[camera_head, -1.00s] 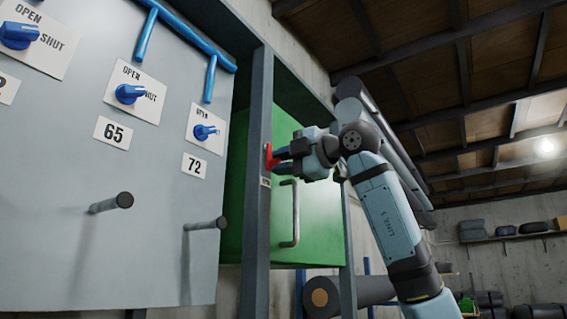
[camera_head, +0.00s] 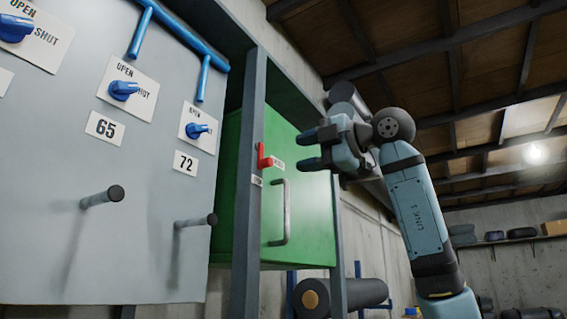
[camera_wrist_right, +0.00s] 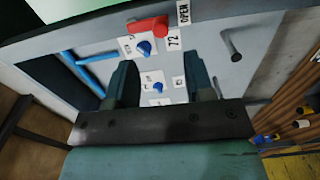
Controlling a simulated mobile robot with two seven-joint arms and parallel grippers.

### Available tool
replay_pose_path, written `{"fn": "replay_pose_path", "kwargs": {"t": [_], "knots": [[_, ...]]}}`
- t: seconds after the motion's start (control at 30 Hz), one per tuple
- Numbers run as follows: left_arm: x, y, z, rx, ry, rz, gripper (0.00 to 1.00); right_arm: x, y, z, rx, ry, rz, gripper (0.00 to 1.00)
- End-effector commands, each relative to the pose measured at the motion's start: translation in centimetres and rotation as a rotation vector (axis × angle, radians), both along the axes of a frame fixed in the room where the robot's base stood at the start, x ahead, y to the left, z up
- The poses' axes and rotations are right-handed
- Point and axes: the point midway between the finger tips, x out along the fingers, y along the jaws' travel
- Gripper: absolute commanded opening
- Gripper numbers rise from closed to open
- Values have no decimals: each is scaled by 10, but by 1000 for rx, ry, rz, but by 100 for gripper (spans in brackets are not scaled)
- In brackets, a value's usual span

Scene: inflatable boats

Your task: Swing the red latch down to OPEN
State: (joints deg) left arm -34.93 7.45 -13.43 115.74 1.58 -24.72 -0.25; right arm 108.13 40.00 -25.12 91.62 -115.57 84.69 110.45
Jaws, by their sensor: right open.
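The red latch (camera_head: 263,157) is on the grey post edge beside the green cabinet. It looks like a short upright piece with a stub toward the right. In the wrist view the latch (camera_wrist_right: 147,28) lies beyond the fingertips, beside a plate reading OPEN (camera_wrist_right: 183,12). A small label (camera_head: 257,181) sits just below it in the head view, too small to read there. My right gripper (camera_head: 308,150) is open and empty, to the right of the latch and apart from it. Its fingers (camera_wrist_right: 160,62) show spread in the wrist view. My left gripper is not in view.
The green cabinet (camera_head: 310,205) has a vertical metal handle (camera_head: 286,212). The grey panel (camera_head: 150,230) at left carries blue knobs, number plates and protruding pegs (camera_head: 196,221). A dark roll (camera_head: 345,293) lies low behind. Free space surrounds my right gripper.

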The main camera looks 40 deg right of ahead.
Motion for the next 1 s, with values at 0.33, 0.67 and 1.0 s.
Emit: {"fn": "replay_pose_path", "kwargs": {"t": [0.33, 0.67, 1.0], "knots": [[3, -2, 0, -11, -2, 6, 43, -51, -21, -1, 0, 1, -1, 48], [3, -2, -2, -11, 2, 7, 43, -56, -23, 0, 0, 1, 0, 48], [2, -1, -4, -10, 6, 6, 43, -56, -23, 0, 0, 1, 0, 48]]}}
